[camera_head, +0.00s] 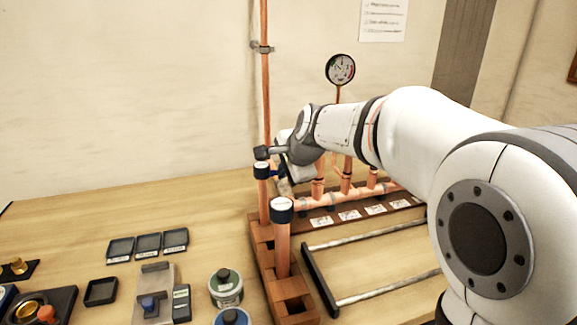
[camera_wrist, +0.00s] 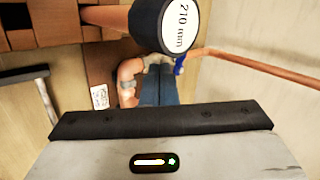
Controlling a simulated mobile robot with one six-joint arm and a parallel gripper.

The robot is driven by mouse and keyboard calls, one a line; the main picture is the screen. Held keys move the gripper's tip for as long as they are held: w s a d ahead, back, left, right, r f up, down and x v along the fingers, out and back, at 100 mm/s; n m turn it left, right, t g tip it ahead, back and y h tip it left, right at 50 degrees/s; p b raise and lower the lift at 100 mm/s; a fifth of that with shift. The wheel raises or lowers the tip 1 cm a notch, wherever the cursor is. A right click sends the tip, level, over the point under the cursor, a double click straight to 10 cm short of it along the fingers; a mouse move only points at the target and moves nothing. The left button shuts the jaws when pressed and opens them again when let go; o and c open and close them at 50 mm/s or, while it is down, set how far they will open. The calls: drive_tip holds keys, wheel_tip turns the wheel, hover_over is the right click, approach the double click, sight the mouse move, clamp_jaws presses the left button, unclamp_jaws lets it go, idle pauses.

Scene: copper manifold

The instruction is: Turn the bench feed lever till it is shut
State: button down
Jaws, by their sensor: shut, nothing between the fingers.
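The feed lever shows as a small blue piece (camera_wrist: 180,64) in the wrist view, beside the thin copper feed pipe (camera_wrist: 250,65). A bit of blue (camera_head: 276,171) also shows in the head view, low by the vertical pipe and partly behind my gripper. My gripper's fingers (camera_wrist: 158,72) are shut and empty, with their tips close beside the blue lever. I cannot tell whether they touch it. In the head view my gripper (camera_head: 284,181) is down among the pipes and largely hidden. The lever's full angle is hidden.
Another capped stub (camera_head: 282,240) stands in the wooden rack (camera_head: 268,275) in front. The copper manifold (camera_head: 345,198) and a gauge (camera_head: 340,69) are behind. Trays and jars lie at left.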

sight(273, 174)
drive_tip(key=w+a+f, duration=0.2)
drive_tip(key=w+f, duration=0.2)
drive_tip(key=w, duration=0.1)
drive_tip(key=shift+w+a+f, duration=0.15)
drive_tip(key=shift+w+a, duration=0.05)
drive_tip(key=shift+a, duration=0.2)
drive_tip(key=shift+w+a+f, duration=0.15)
drive_tip(key=shift+w+a, duration=0.15)
drive_tip(key=shift+w, duration=0.2)
drive_tip(key=shift+p, duration=0.3)
drive_tip(key=shift+w+a+p, duration=0.45)
drive_tip(key=shift+a+p, duration=0.2)
drive_tip(key=shift+p, duration=0.05)
